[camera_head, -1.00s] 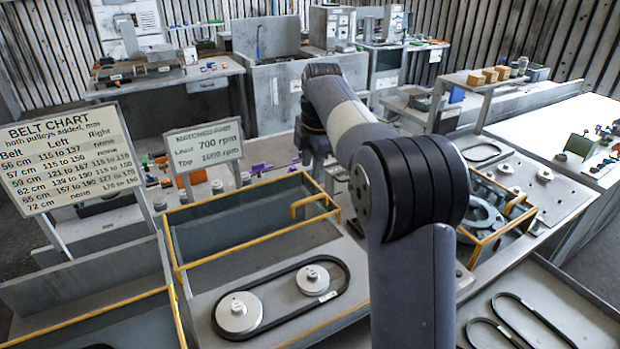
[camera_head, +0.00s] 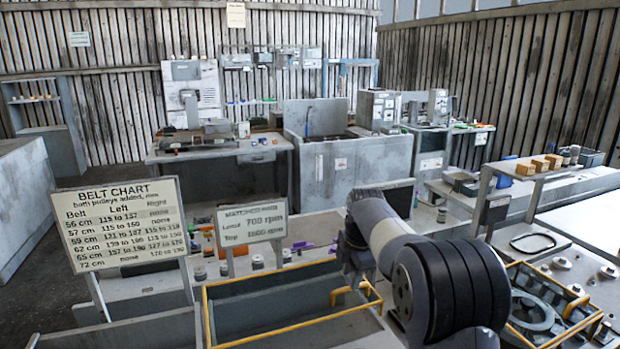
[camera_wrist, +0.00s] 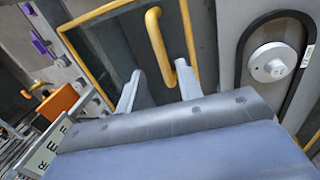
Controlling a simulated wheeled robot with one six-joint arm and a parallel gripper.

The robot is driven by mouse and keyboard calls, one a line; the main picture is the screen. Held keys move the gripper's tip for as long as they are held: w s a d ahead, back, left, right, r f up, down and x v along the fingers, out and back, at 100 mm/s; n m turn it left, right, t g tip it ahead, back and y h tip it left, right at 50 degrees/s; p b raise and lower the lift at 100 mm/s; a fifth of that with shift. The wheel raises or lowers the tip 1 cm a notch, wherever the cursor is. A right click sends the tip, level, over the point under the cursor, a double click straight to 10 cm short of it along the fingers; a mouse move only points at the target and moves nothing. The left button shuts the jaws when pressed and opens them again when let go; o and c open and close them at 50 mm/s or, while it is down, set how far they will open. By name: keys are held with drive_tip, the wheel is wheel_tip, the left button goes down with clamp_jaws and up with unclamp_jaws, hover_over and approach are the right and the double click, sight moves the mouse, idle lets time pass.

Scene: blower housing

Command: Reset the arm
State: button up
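My arm (camera_head: 420,270) rises from the bottom right of the head view and reaches away over the bench. A yellow handle (camera_wrist: 155,40) of a grey tray lies beyond and between the fingertips. Whether a finger touches it I cannot tell. The handle also shows in the head view (camera_head: 355,293), beside my arm.
A belt chart sign (camera_head: 122,222) and a smaller rpm sign (camera_head: 250,222) stand at left. A yellow-edged grey tray (camera_head: 265,312) lies in front. A pulley (camera_wrist: 273,65) inside a black belt (camera_wrist: 242,62) shows in the wrist view. A yellow-railed housing (camera_head: 535,312) is at right.

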drive_tip(key=f, duration=0.2)
drive_tip(key=shift+w+a+f, duration=0.1)
drive_tip(key=shift+w+f, duration=0.1)
drive_tip(key=shift+f, duration=0.1)
drive_tip(key=shift+s+f, duration=0.1)
drive_tip(key=shift+f, duration=0.1)
drive_tip(key=shift+s+d+r, duration=0.15)
drive_tip(key=shift+s+d, duration=0.05)
drive_tip(key=shift+s, duration=0.25)
drive_tip(key=shift+r, duration=0.1)
